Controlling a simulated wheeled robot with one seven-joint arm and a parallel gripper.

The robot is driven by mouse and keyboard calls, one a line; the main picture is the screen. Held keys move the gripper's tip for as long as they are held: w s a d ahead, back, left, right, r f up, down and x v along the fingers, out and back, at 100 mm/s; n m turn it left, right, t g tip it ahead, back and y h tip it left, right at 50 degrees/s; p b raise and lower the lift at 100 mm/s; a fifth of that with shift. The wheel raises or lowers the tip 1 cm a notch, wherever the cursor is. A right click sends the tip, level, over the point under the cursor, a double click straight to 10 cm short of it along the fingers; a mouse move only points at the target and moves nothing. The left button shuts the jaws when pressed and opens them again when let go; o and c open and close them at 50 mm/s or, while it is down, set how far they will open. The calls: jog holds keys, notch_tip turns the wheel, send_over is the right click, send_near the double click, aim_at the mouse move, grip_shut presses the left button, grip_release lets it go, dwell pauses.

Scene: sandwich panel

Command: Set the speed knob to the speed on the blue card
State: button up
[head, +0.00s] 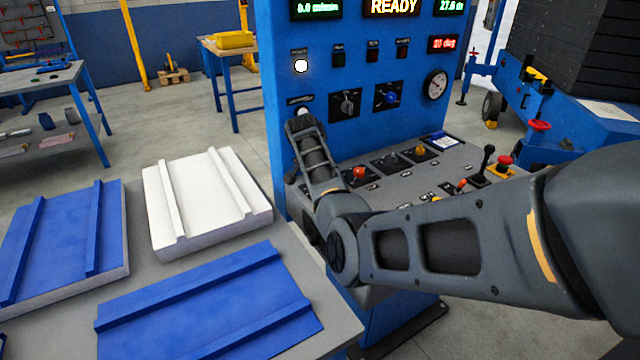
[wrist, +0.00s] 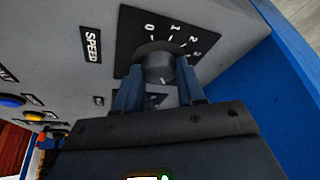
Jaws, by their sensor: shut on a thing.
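The speed knob (wrist: 158,66) is a dark round knob on a black dial plate (wrist: 128,35) marked 0, 1, 2, 3, beside a "SPEED" label (wrist: 92,46) in the wrist view. My gripper (wrist: 158,84) has one blue-grey finger on each side of the knob and is shut on it. Which number the knob points to cannot be told. In the head view the knob and fingertips are hidden behind my arm.
The blue upright panel (head: 350,130) stands close behind the arm, with two rotary switches and a gauge (head: 435,85); its display reads READY. Other knobs, a lever and a red button (head: 505,161) are on the console. A table with white and blue panels (head: 200,200) stands left.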

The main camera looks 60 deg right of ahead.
jog(key=shift+m, duration=0.6)
jog(key=shift+g+b, duration=0.3)
jog(key=o, duration=1)
jog(key=shift+r, duration=0.1)
jog(key=v, duration=0.7)
jog(key=shift+a+r, duration=0.1)
jog(key=shift+r, duration=0.25)
